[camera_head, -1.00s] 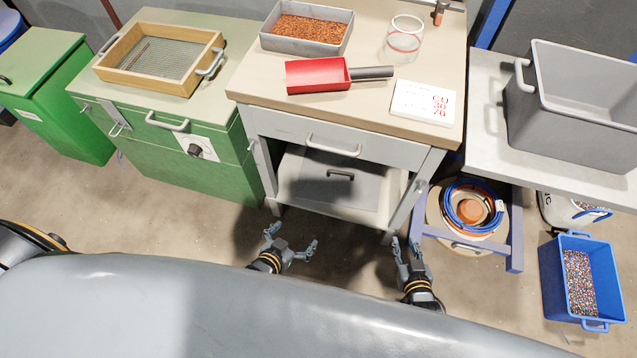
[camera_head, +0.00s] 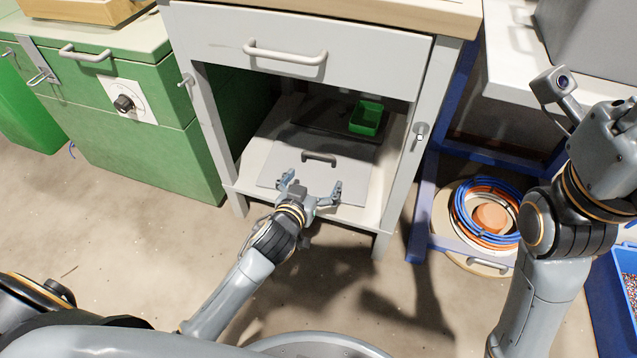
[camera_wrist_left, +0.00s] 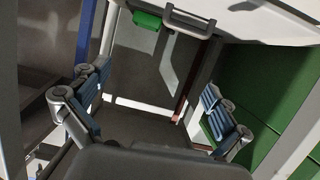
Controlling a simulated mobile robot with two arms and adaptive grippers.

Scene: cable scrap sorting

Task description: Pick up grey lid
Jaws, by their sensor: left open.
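The grey lid (camera_head: 350,172) is a flat square panel with a dark bar handle (camera_head: 320,158). It lies on the lower shelf of the workbench, under the drawer. My left gripper (camera_head: 310,183) is open and empty at the front edge of the lid, short of its handle in the head view. Its two spread fingers also show in the left wrist view (camera_wrist_left: 155,107), with nothing between them. I cannot tell whether they touch the lid. My right arm is raised at the right; its fingers are not visible.
The shelf (camera_head: 375,215) is framed by bench legs (camera_head: 405,170) and the drawer (camera_head: 290,45) above. A small green bin (camera_head: 367,117) stands behind the lid on the shelf. A green cabinet (camera_head: 150,150) is at left; a cable coil (camera_head: 488,215) is at right. The floor in front is clear.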

